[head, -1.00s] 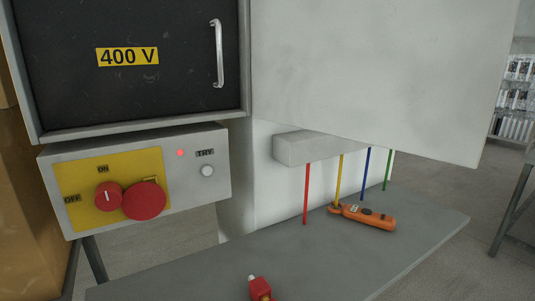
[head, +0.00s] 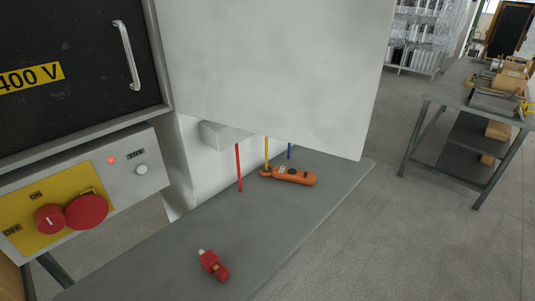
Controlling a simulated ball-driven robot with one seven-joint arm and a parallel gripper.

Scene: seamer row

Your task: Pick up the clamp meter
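The clamp meter (head: 293,176) is orange with dark buttons and lies on the grey shelf (head: 262,225), towards its far right end. Its jaw end points left and lies close to the yellow rod (head: 267,152); I cannot tell whether the jaw is around the rod or beside it. My gripper is not in view.
A red rod (head: 239,168) and a blue rod (head: 289,151) stand by the meter, below a white panel (head: 275,70). A red padlock-like object (head: 213,265) lies on the near shelf. A control box (head: 85,190) is at left. Open floor and a workbench (head: 470,92) are at right.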

